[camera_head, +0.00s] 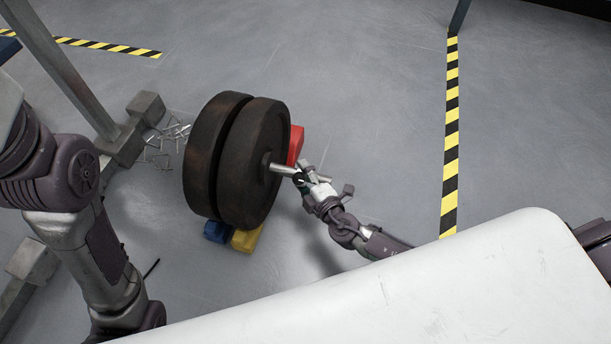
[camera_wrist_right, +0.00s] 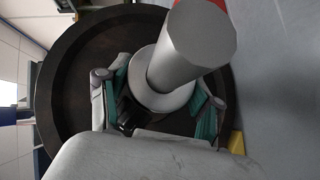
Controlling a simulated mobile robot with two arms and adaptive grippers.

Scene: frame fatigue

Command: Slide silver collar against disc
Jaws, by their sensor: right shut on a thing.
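Two dark round discs stand upright side by side in the head view, and the nearer disc (camera_head: 252,165) faces right. A silver bar end (camera_head: 283,169) sticks out of its centre. In the right wrist view this bar end (camera_wrist_right: 192,45) points at the camera, with the dark disc (camera_wrist_right: 75,75) behind it. A wider silver collar (camera_wrist_right: 152,101) rings the bar. My right gripper (camera_head: 300,179) is shut on the collar, one finger on each side. I cannot tell whether the collar touches the disc. My left arm shows, but its gripper is out of view.
Red (camera_head: 296,145), blue (camera_head: 216,231) and yellow (camera_head: 246,239) blocks sit at the discs' base. A metal frame (camera_head: 75,75) and a pile of thin metal pieces (camera_head: 165,142) are at left. Open grey floor lies right of the discs, up to a striped line (camera_head: 451,140).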

